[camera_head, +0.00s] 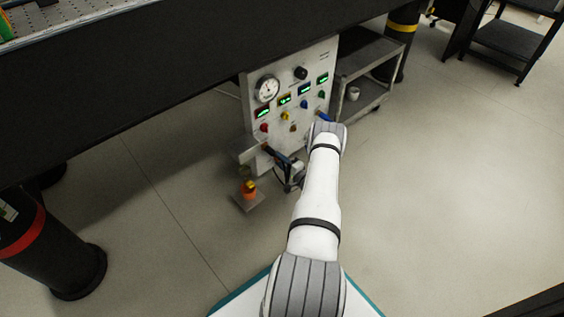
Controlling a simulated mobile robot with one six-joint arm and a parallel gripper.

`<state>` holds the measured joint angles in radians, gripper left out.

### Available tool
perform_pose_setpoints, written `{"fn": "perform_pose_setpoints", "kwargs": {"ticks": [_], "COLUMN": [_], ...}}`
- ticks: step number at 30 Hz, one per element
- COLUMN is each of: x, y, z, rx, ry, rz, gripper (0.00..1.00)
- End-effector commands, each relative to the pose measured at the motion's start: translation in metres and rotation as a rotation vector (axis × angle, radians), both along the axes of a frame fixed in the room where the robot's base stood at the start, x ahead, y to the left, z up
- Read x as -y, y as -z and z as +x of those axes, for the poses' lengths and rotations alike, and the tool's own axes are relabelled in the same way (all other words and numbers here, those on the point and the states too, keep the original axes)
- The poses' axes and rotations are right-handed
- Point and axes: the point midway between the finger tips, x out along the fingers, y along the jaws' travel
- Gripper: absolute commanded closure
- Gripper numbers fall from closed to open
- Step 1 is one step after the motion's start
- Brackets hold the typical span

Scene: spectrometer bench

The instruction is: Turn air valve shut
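A light grey control panel (312,62) stands under the dark bench. It carries a round dial gauge (267,89), a black knob (301,73), several green and blue lit displays, and small coloured knobs. A red knob (264,127), a yellow knob (285,116), a blue knob (304,104) and a green knob (321,95) sit below the displays. I cannot tell which is the air valve.
An orange object (249,190) stands on a small grey plate left of my gripper. A grey metal cart (367,58) with a white cup (353,93) stands right of the panel. The bench (150,90) overhangs from above.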

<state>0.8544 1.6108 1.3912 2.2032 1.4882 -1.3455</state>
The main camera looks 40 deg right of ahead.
Motion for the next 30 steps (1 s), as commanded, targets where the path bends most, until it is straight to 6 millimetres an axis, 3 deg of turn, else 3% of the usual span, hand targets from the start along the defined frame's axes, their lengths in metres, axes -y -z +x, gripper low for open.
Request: {"fn": "perform_pose_setpoints", "kwargs": {"ticks": [23, 24, 30], "x": [0.0000, 0.0000, -0.0001], "y": [0.0011, 0.0011, 0.0008], "z": [-0.0004, -0.0004, -0.0002], "rx": [0.006, 0.006, 0.007], "ry": [0.002, 0.002, 0.001], "rz": [-0.096, -0.096, -0.096], "gripper": [0.92, 0.66, 0.49]}}
